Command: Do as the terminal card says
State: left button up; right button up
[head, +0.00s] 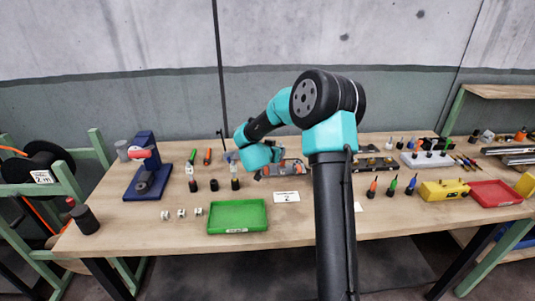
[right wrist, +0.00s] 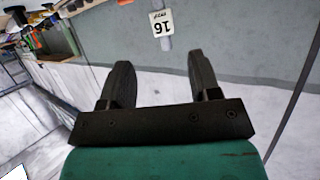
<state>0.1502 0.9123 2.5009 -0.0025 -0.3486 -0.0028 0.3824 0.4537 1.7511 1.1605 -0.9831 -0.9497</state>
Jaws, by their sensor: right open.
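A white card (head: 287,197) lies on the bench and reads "2"; its small print is unreadable. An orange and grey item (head: 285,168) sits behind it, partly hidden by my arm. My left gripper is not in view.
A green tray (head: 238,216) lies at front centre, with small white blocks (head: 182,213) left of it. A blue press (head: 146,170) stands at the left. A red tray (head: 495,193) and yellow block (head: 444,190) are at the right. The front bench edge is mostly clear.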

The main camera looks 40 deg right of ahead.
jog(key=v, duration=0.7)
jog(key=shift+a+r, duration=0.1)
jog(key=shift+a, duration=0.1)
dwell(0.5)
jog(key=w+a+f+n+t+y, duration=0.2)
jog(key=w+a, duration=0.1)
jog(key=a, duration=0.4)
jog(key=w+a+f+n+t+y, duration=0.1)
jog(key=w+a+n+t+y, duration=0.15)
jog(key=a, duration=0.35)
jog(key=s+a+f+n+g+y, duration=0.15)
jog(key=a+y, duration=0.25)
jog(key=a, duration=0.6)
jog(key=s+a+f+n+y, duration=0.1)
jog(key=a+f+n+y, duration=0.25)
jog(key=a, duration=0.65)
jog(key=s+a+f+n+y, duration=0.2)
jog(key=a+y, duration=0.2)
jog(key=a, duration=0.6)
jog(key=s+d+f+g, duration=0.3)
jog(key=s+f, duration=0.6)
jog(key=f, duration=0.3)
jog(key=s+d+f+g, duration=0.3)
jog(key=s+d+f, duration=0.3)
jog(key=s+f, duration=0.3)
notch_tip(320, 180, down, 4)
jog(key=shift+s+f+n+g+y, duration=0.15)
jog(key=shift+s+n+g+y, duration=0.15)
jog(key=shift+s+n+g, duration=0.1)
